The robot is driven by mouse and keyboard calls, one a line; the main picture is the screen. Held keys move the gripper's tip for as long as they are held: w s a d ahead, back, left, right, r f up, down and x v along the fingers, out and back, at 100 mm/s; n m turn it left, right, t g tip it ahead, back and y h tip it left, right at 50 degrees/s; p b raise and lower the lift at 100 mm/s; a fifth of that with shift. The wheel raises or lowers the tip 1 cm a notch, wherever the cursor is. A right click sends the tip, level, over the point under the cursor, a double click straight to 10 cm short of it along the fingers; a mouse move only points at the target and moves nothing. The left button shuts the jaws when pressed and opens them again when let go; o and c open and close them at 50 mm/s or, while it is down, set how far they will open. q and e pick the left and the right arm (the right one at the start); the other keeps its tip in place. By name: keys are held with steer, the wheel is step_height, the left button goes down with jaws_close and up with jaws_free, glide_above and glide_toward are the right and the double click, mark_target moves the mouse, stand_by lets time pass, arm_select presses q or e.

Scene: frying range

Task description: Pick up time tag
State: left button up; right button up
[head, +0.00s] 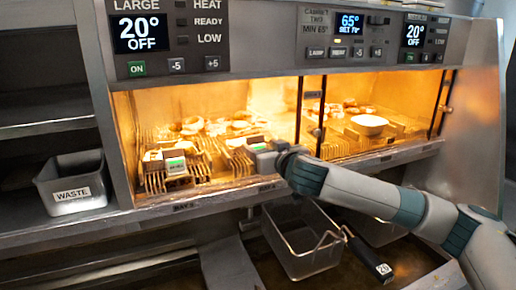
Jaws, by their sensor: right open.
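A time tag (176,165) with a green display stands at the front edge of the left rack inside the lit cabinet. A second, similar tag (254,142) sits at the front of the rack further right. My right gripper (266,155) is open at the cabinet's front edge, right beside this second tag. It partly covers that area, so I cannot tell whether the fingers touch the tag. My left gripper is not in view.
The heated cabinet has a front ledge (210,192) and wire racks (205,160) with food behind. A white bowl (369,124) stands inside at right. A grey waste bin (73,183) is at left. A fry basket (303,250) hangs below my right arm.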

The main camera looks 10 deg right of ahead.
steer(key=shift+c, duration=0.6)
steer(key=c, duration=1)
steer(key=shift+r, duration=0.15)
steer(key=shift+r+b, duration=0.25)
steer(key=shift+b, duration=0.1)
steer(key=shift+s+d+r+b, duration=1.05)
steer(key=shift+s+d+r, duration=0.15)
steer(key=shift+d+r, duration=0.45)
steer(key=shift+s+d+r+b, duration=1)
steer(key=shift+s+d+r, duration=0.3)
steer(key=shift+r, duration=0.45)
steer(key=shift+s+d+r+b, duration=1.05)
steer(key=shift+s+d+r, duration=0.05)
steer(key=shift+d+r, duration=0.6)
